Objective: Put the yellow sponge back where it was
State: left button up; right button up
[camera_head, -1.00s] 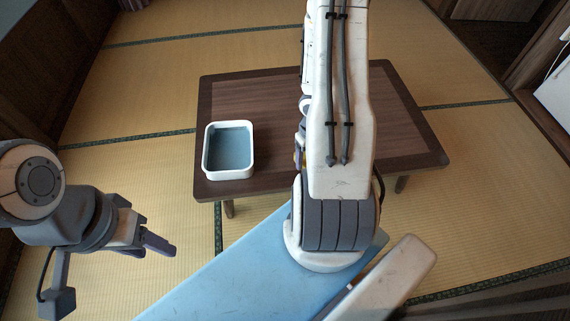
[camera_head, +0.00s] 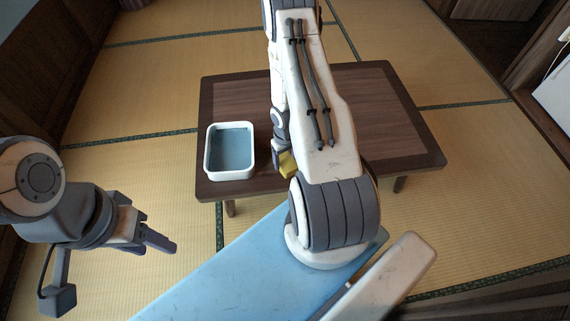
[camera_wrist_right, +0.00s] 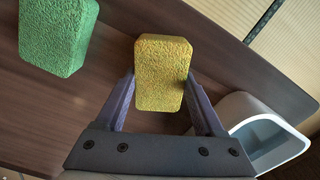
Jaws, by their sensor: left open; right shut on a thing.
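The yellow sponge (camera_wrist_right: 161,75) is held between the two fingers of my right gripper (camera_wrist_right: 163,92) in the right wrist view. In the head view the sponge (camera_head: 287,164) shows as a small yellow patch below my right wrist, right of the white tub; my arm hides the rest. A green sponge (camera_wrist_right: 58,35) lies on the table to the left in the right wrist view; it is hidden in the head view. The white tub (camera_head: 230,175) stands on the table's near left part, and its corner (camera_wrist_right: 270,140) shows at the lower right of the wrist view. My left gripper (camera_head: 150,232) is open and empty, left of the table.
The dark wooden table (camera_head: 400,140) stands on the tatami floor (camera_head: 120,75). Its right part is clear. The tub has a blue-grey inside, apparently empty. My right arm covers the table's middle.

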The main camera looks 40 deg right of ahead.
aim_at(285, 160)
jog(key=shift+f, duration=0.15)
jog(key=o, duration=1.2)
notch_tip(285, 160, up, 12)
jog(key=p, duration=1.2)
